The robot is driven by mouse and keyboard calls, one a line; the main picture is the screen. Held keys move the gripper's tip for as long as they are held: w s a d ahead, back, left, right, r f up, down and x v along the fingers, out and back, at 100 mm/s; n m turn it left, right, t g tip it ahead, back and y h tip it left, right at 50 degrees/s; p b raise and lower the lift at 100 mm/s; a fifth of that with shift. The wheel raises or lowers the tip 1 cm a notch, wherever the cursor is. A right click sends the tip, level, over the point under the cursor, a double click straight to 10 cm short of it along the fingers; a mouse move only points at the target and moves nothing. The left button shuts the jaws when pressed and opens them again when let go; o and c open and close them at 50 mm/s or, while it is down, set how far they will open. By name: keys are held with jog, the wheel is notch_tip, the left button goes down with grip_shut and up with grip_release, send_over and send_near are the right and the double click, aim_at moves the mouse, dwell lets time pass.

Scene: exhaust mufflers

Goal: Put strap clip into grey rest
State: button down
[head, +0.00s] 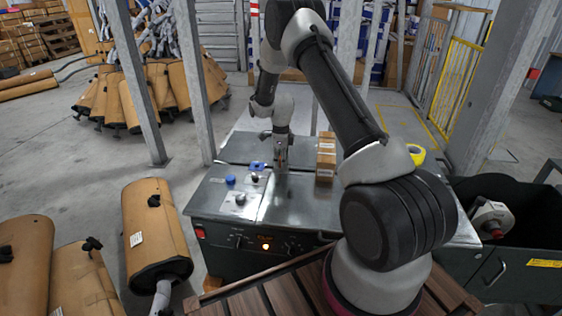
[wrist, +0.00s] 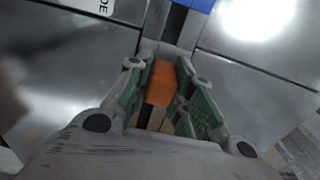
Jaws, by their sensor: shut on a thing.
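My gripper (wrist: 163,68) is shut on an orange block-shaped piece (wrist: 161,84), which I take to be the strap clip. It sits between the two green-padded fingers in the wrist view. In the head view my gripper (head: 280,160) points down, low over the metal table top, and the clip is too small to make out there. A light grey piece (wrist: 170,49) lies just beyond the clip in the wrist view. It may be the grey rest, but I cannot tell, nor whether the clip touches it.
The metal-topped machine table (head: 305,205) carries a cardboard box stack (head: 326,160) right of my gripper, a blue item (head: 257,165) close on its left, and a blue knob (head: 231,180). A yellow tape roll (head: 416,154) is farther right. Wrapped mufflers (head: 155,230) stand at left.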

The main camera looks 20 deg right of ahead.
jog(key=shift+f, duration=0.15)
jog(key=c, duration=1.2)
grip_release()
jog(key=shift+o, duration=0.2)
notch_tip(320, 180, up, 12)
